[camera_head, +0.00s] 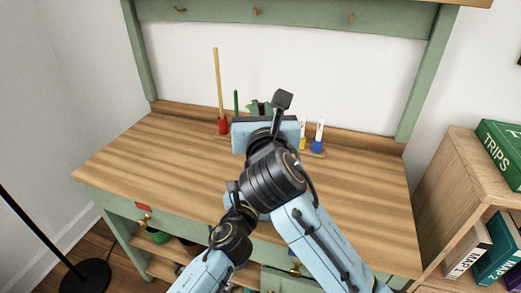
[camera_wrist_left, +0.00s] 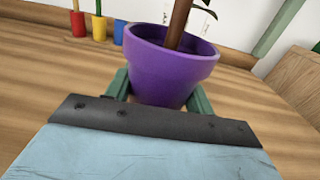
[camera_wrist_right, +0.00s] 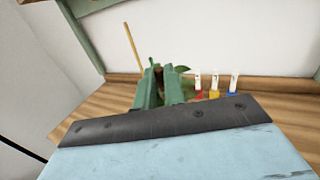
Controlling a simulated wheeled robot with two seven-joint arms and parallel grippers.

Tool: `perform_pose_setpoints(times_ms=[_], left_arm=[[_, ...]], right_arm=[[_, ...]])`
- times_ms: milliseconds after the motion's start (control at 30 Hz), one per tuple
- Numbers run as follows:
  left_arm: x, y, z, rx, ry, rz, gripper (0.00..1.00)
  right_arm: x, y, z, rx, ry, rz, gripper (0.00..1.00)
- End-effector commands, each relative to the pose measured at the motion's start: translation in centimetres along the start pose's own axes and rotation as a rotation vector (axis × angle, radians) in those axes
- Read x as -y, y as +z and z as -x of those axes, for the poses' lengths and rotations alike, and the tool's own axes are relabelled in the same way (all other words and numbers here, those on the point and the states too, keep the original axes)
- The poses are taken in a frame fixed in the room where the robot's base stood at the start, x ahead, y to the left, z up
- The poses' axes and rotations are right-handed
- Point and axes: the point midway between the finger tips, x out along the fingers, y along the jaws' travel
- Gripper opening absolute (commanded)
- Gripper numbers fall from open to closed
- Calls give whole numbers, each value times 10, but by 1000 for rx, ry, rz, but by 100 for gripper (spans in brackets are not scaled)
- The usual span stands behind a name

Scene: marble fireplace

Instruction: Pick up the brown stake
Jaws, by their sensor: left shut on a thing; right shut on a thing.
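The brown stake (camera_wrist_left: 180,25) rises from a purple pot (camera_wrist_left: 172,62) in the left wrist view and runs out of the top. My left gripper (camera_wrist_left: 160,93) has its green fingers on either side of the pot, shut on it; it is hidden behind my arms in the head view. My right gripper (camera_head: 260,107) is over the back of the table in the head view. In the right wrist view its fingers (camera_wrist_right: 162,86) are closed around a brown bit of the stake (camera_wrist_right: 168,69), with green leaves beside it. Most of the stake is hidden there.
A tall wooden stick (camera_head: 217,80) stands in a red holder, with a green stick (camera_head: 236,100) next to it. Labelled holders, including a blue one (camera_head: 318,138), stand at the back right. The wooden tabletop (camera_head: 150,160) is bare on both sides.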

Motion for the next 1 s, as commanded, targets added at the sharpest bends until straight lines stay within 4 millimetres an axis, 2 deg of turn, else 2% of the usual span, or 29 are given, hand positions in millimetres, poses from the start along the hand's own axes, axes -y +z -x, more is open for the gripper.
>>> perform_pose_setpoints(times_ms=[300,467,567,667,1000], left_arm=[[0,0,0,0,0,0,23],[0,0,0,0,0,0,23],[0,0,0,-1,0,0,23],[0,0,0,-1,0,0,23],[0,0,0,-1,0,0,23]], right_arm=[[0,1,0,0,0,0,0],[0,15,0,5,-1,-1,0],[0,34,0,9,1,-2,0],[0,63,0,12,1,-2,0],[0,177,1,10,0,0,0]])
